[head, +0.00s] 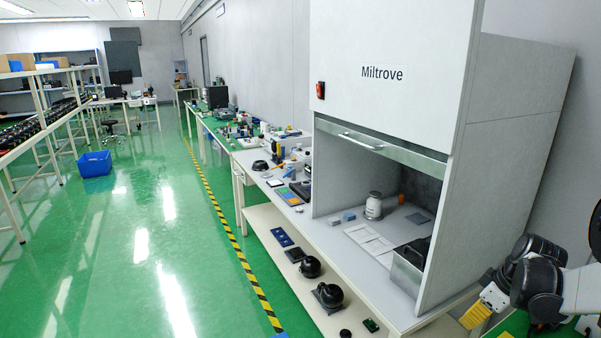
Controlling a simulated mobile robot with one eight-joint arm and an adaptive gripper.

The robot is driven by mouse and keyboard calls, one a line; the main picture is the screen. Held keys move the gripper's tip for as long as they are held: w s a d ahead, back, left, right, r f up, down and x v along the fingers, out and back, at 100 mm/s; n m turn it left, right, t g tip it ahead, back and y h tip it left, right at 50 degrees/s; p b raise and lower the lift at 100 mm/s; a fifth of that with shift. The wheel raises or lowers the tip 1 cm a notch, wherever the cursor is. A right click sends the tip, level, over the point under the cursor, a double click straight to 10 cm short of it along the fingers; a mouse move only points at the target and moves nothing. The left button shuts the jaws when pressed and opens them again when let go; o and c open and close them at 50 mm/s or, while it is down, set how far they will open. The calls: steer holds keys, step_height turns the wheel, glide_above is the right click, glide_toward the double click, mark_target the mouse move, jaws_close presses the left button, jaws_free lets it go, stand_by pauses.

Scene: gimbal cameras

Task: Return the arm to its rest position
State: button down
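Part of my arm (578,288), with white links and black joints, shows at the lower right edge of the head view. It is beside the right side wall of the white fume hood (510,150) marked "Miltrove". No gripper fingers can be made out, so I cannot see whether my gripper holds anything. A white and yellow piece (478,315) shows just left of the black joints; I cannot tell what it is or whether it touches the arm.
A long bench (243,158) with small items runs along the wall. A blue bin (94,164) stands on the green floor. The floor in the middle is clear, left of the yellow-black line (225,222).

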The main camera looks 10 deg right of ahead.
steer(key=s+a+r+m, duration=0.1)
steer(key=s+a+r, duration=0.1)
steer(key=a, duration=0.6)
steer(key=s+a+r+m+t+h, duration=0.1)
steer(key=s+a+r, duration=0.1)
steer(key=a+r, duration=0.3)
steer(key=s+a+r+m+t, duration=0.1)
steer(key=a+r, duration=0.3)
steer(key=a, duration=0.6)
steer(key=shift+s+a+r+m+h, duration=0.15)
steer(key=shift+s+a+m+h, duration=0.15)
steer(key=shift+s+a+m, duration=0.1)
steer(key=c, duration=2)
jaws_free()
steer(key=shift+m+t, duration=0.7)
steer(key=shift+t, duration=0.1)
steer(key=s+a, duration=0.2)
steer(key=a, duration=0.1)
steer(key=s+a, duration=0.2)
steer(key=shift+s+a, duration=0.35)
steer(key=shift+a, duration=0.05)
steer(key=o, duration=0.6)
steer(key=shift+s+a, duration=0.15)
steer(key=shift+a, duration=0.05)
